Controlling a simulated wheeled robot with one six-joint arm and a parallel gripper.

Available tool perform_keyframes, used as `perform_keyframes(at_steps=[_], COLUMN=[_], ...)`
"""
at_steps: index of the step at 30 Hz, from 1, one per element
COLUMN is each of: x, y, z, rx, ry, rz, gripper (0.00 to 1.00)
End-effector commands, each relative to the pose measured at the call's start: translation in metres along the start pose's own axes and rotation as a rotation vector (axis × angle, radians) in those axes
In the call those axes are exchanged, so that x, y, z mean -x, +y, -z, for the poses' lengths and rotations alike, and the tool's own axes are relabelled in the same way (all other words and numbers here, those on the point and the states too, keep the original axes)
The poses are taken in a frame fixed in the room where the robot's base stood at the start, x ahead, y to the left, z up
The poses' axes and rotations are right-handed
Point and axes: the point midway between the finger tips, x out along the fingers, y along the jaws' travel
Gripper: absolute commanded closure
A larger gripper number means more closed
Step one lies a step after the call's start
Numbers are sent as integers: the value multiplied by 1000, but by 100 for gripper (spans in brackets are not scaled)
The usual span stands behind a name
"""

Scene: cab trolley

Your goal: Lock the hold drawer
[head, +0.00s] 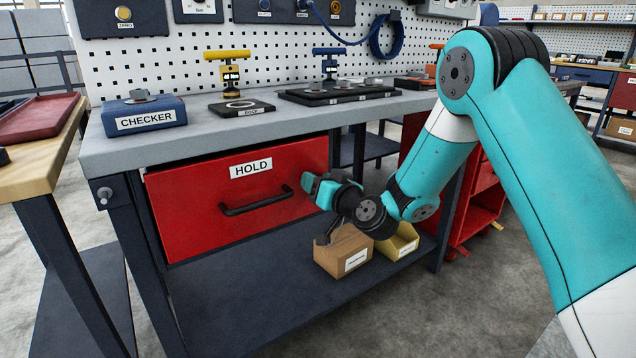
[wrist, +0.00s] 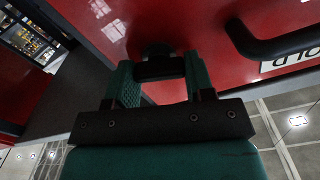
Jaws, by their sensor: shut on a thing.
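The red drawer (head: 190,205), labelled HOLD, sits under the grey bench top. Its black bar handle (head: 255,201) is on the front, and shows at the right of the wrist view (wrist: 270,45). My gripper (head: 316,185) is at the right part of the drawer front, right of the handle. In the wrist view my gripper (wrist: 158,75) has its two green fingers on either side of a small dark knob-like piece (wrist: 155,50) at the red face, shut on it. In the head view that piece is hidden by the gripper. Which way it is turned I cannot tell.
A cardboard box (head: 343,250) and a yellow bin (head: 398,243) stand on the lower shelf below my gripper. A blue CHECKER box (head: 145,115) stands on the bench top. A small grey knob (head: 104,193) is on the bench's left leg.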

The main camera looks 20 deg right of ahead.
Motion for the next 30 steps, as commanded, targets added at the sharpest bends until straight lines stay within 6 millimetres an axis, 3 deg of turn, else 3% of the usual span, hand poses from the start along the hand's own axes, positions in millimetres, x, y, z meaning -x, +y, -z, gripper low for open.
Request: perform_keyframes(at_steps=[30], x=[0], y=[3], z=[0], rx=[-959], ry=[0], rz=[0], gripper=[75])
